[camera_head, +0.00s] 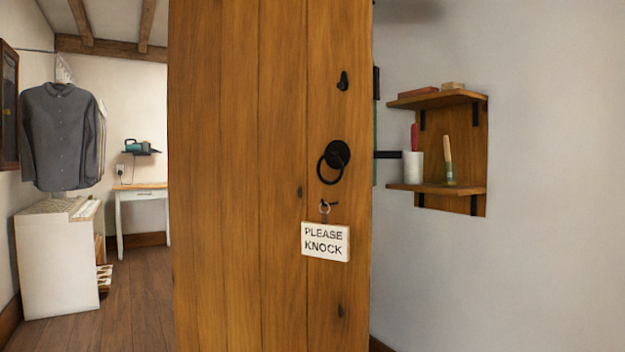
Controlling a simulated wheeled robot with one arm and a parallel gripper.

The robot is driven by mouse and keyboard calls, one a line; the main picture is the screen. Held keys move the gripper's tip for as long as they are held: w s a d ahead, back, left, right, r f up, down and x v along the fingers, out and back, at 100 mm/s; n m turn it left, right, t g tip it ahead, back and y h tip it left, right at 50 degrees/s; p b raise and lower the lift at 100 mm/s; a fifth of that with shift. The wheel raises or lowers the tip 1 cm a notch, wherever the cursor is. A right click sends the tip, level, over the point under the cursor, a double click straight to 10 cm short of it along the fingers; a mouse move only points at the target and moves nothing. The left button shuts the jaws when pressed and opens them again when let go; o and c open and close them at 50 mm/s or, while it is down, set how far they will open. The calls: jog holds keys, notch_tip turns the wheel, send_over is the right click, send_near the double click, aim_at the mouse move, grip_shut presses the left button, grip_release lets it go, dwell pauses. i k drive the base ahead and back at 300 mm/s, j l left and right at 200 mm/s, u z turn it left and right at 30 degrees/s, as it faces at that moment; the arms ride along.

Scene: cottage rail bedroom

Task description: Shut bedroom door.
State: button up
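The bedroom door (240,200) is a tall panel of brown wooden planks and fills the middle of the head view. It stands open, with the room visible past its left edge and a wall past its right edge. A black ring handle (334,162) hangs near its right edge. A white "PLEASE KNOCK" sign (326,242) hangs from a black key or peg below the ring. The door's top and bottom are cut off by the frame. My gripper is not in view.
At left are a hanging grey shirt (60,137), a white cabinet (56,262) and a small desk (141,190). Wooden floor (130,305) between cabinet and door is clear.

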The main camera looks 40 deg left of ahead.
aim_at(255, 103)
jog(key=u, duration=1.8)
